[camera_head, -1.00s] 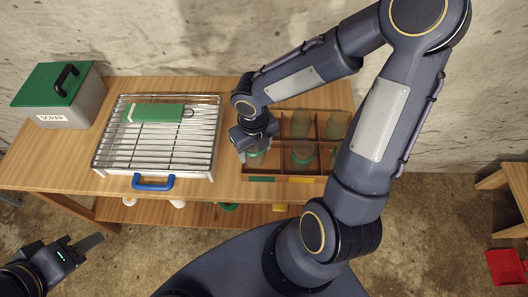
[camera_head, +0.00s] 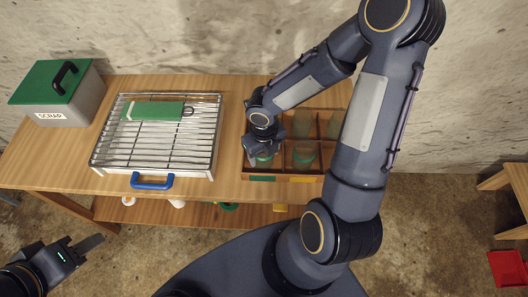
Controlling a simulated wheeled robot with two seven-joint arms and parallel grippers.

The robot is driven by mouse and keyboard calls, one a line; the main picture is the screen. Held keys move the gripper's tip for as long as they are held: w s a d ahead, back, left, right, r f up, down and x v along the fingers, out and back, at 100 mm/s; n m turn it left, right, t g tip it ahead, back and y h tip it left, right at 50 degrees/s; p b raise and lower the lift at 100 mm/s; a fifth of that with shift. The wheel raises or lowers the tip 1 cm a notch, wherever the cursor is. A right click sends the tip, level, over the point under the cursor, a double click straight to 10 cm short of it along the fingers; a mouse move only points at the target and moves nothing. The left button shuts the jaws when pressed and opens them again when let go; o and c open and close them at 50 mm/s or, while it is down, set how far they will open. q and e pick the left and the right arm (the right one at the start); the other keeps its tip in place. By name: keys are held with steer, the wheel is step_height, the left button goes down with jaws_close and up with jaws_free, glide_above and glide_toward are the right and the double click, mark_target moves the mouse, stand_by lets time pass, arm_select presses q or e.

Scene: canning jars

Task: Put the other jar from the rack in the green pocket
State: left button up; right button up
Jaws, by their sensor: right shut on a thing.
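My right gripper (camera_head: 264,155) is shut on a jar with a green band (camera_head: 261,161), at the front left pocket of the wooden divided crate (camera_head: 282,179). The gripper hides most of this jar, and I cannot tell if its base touches the pocket floor. A green tag (camera_head: 262,179) is on the crate's front below this pocket.
A grey scrap box (camera_head: 70,100) with a green lid stands at the left. A yellow tag (camera_head: 303,179) marks the crate's front.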

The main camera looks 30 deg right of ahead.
steer(key=o, duration=1.1)
